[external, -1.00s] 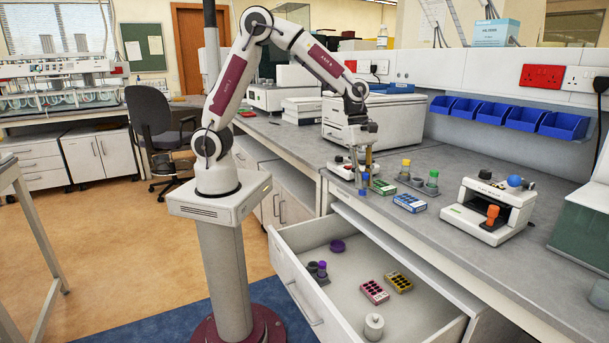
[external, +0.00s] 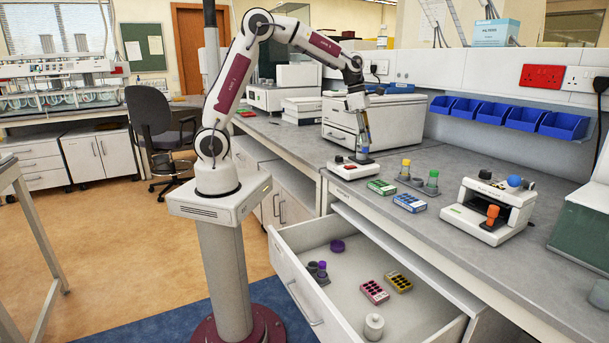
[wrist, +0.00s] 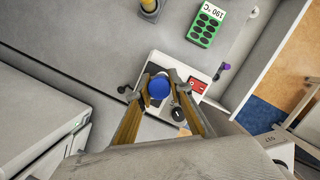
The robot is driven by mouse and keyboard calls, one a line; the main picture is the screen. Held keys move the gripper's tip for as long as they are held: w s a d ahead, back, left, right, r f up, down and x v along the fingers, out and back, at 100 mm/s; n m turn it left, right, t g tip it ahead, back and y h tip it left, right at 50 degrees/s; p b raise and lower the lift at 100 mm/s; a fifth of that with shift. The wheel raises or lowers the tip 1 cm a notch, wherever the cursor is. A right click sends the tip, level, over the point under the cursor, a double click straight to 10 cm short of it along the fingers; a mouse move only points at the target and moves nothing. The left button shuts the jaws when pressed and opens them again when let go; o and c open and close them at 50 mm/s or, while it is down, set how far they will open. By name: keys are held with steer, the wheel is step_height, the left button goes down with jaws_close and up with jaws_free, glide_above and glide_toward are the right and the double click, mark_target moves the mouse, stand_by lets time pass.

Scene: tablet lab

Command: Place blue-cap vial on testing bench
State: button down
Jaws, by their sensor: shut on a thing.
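The blue-cap vial (wrist: 159,87) is between the fingers of my gripper (wrist: 160,91), its blue cap facing the wrist camera. In the external view my gripper (external: 364,150) points down, shut on the vial, over a small white device (external: 345,171) with a dark top plate and a red panel. The device also shows in the wrist view (wrist: 150,66), below the vial. The vial's lower end is hidden, so I cannot tell whether it touches the plate. The grey testing bench (external: 455,157) carries the device near its front left edge.
A rack (external: 417,184) with yellow-cap and green-cap vials stands right of the device. A green block (external: 382,187) and a blue block (external: 409,202) lie in front. A white box-shaped machine (external: 400,117) stands behind. The open drawer (external: 345,290) below holds several items.

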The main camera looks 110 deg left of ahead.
steer(key=s+a+n+y, duration=0.1)
steer(key=s+a+n, duration=0.2)
steer(key=s+a, duration=0.75)
steer(key=s+a+n+y, duration=0.1)
steer(key=s+a+n, duration=0.45)
steer(key=a, duration=0.75)
steer(key=s+a+n, duration=0.1)
steer(key=s+a, duration=0.3)
steer(key=s, duration=0.5)
steer(key=s+a+n, duration=0.2)
steer(key=s+a, duration=0.2)
steer(key=s, duration=0.5)
steer(key=s+a+n+g+y, duration=0.1)
steer(key=s+a, duration=0.2)
steer(key=s, duration=0.6)
steer(key=shift+a+f, duration=0.3)
steer(key=shift+a, duration=0.1)
steer(key=shift+w+f, duration=0.1)
steer(key=shift+f, duration=0.05)
steer(key=shift+f, duration=1.85)
steer(key=shift+f, duration=2)
